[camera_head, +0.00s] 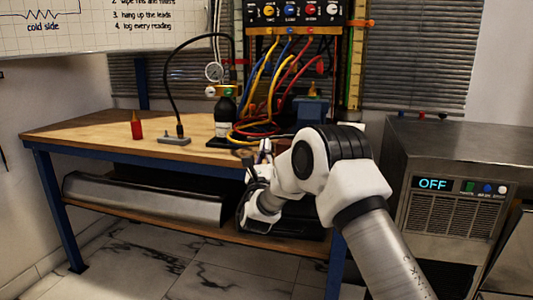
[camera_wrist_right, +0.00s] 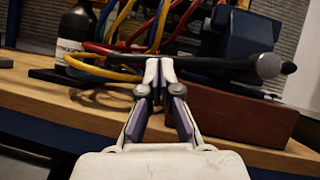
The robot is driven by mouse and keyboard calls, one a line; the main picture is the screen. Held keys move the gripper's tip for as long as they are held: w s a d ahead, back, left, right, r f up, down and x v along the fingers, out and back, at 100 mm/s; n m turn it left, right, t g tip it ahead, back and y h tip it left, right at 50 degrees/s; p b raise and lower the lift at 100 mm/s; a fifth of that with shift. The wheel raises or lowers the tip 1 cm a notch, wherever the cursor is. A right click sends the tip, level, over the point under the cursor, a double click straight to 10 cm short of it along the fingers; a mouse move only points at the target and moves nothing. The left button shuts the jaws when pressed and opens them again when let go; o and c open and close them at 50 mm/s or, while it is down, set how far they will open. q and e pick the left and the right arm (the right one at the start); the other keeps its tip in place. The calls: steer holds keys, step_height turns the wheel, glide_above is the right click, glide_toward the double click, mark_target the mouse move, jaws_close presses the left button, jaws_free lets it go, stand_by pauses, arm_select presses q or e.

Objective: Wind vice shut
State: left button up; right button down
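The blue vice (camera_head: 313,110) stands near the right end of the wooden workbench; in the right wrist view its blue body (camera_wrist_right: 240,36) is at the upper right. A dark bar with a rounded end (camera_wrist_right: 267,66), seemingly the vice handle, runs sideways across the right wrist view in front of the vice. My right gripper (camera_head: 265,148) is at the bench's front edge; in the right wrist view its fingertips (camera_wrist_right: 159,70) are together at the bar. I see nothing pinched between them; whether they touch the bar is unclear. My left gripper is not in view.
The workbench (camera_head: 85,135) holds a black bottle (camera_head: 224,115), a red bottle (camera_head: 136,127), and a grey stand (camera_head: 173,140). Yellow, blue and red hoses (camera_head: 270,90) hang to the bench beside the vice. A metal unit reading OFF (camera_head: 433,184) stands right. The bench's left half is mostly clear.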

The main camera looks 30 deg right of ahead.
mark_target(262, 138)
steer(key=r+m+b, duration=0.1)
steer(key=r+m+h+b, duration=0.1)
steer(key=r+g+h+b, duration=0.1)
steer(key=shift+w+a+m, duration=0.3)
steer(key=shift+m, duration=0.1)
steer(key=shift+d+r+y+b, duration=0.1)
steer(key=shift+r+y+b, duration=0.2)
steer(key=shift+r+b, duration=0.95)
steer(key=shift+r+p, duration=0.3)
